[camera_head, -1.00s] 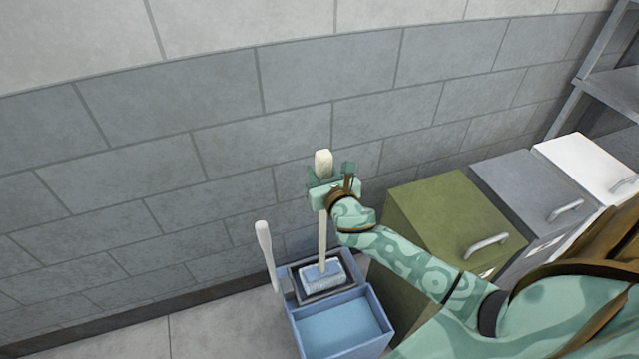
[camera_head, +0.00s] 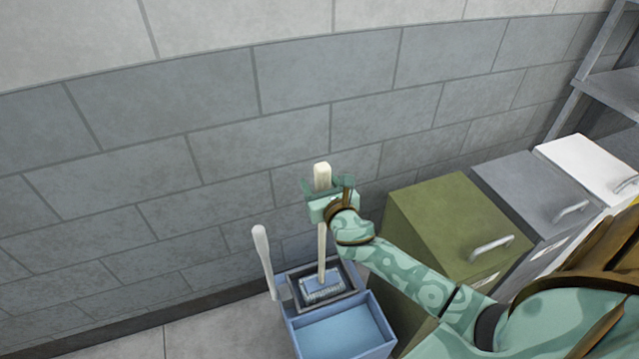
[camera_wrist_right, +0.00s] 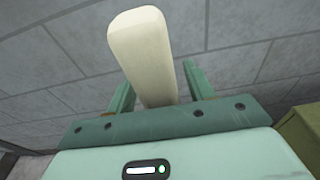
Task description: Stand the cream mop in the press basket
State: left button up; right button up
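The cream mop's handle (camera_head: 321,244) stands near upright, with its blue-grey head (camera_head: 318,291) down inside the dark press basket (camera_head: 350,274) at the back of the blue bucket (camera_head: 345,333). My right gripper (camera_head: 329,187) is around the upper handle, just under its top end. In the right wrist view the cream handle end (camera_wrist_right: 142,45) rises between the spread fingers of this gripper (camera_wrist_right: 158,88), with gaps visible beside it, so it looks open. The mop head's underside is hidden in the basket. My left gripper is out of view.
A pale press lever (camera_head: 264,258) rises at the bucket's left. Green (camera_head: 445,215), grey (camera_head: 535,195) and white (camera_head: 590,165) cabinets with handles stand to the right. A grey tiled wall (camera_head: 200,120) is behind. Bare floor (camera_head: 215,335) lies left of the bucket.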

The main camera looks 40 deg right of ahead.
jog(key=shift+r, duration=0.25)
jog(key=p+v, duration=0.2)
jog(key=v, duration=1)
jog(key=shift+f, duration=0.1)
